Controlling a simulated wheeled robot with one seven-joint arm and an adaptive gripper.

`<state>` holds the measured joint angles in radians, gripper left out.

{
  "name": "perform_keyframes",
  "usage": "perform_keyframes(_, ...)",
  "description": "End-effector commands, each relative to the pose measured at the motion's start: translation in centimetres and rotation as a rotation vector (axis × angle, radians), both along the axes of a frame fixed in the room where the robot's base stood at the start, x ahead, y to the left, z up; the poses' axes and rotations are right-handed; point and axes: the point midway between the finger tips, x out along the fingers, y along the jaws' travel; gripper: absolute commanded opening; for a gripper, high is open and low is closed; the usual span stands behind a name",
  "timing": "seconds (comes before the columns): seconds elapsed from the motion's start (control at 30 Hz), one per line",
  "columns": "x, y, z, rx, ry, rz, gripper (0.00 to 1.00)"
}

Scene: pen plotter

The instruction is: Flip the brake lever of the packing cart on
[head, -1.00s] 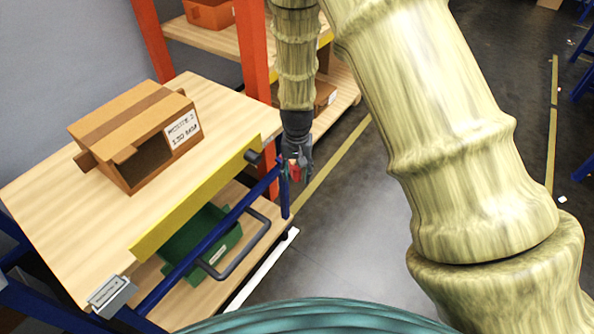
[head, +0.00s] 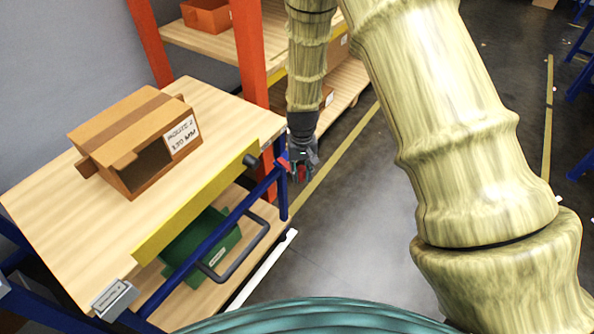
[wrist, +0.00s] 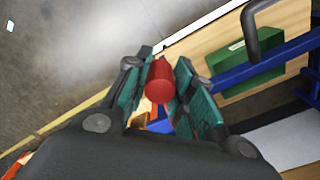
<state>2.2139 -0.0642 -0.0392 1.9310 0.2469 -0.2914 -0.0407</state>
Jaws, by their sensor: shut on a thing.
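The packing cart has a pale wooden top (head: 230,105) with a yellow front strip and a blue frame (head: 240,212). A red cylindrical handle (wrist: 159,82), which I take for the brake lever, lies between my gripper's fingers in the wrist view. In the head view my gripper (head: 302,168) is just off the cart's right end, beside the blue frame, with a little red showing at its fingers. My gripper (wrist: 160,88) is shut on this red handle. The lever's base and its exact angle are mostly hidden by the fingers.
An open cardboard box (head: 135,140) stands on the cart top. A green bin (head: 200,245) sits on the lower shelf, behind a dark bar handle (head: 245,250). An orange-framed rack (head: 250,50) stands behind. The grey floor (head: 350,230) to the right is clear.

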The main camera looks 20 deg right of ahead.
Motion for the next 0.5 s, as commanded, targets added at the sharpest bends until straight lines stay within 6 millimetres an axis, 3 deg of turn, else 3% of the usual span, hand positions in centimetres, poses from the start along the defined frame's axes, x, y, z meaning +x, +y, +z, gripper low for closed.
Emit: perform_keyframes(0.5,2.9,-3.9,0.1,0.000,0.000,0.469,0.00)
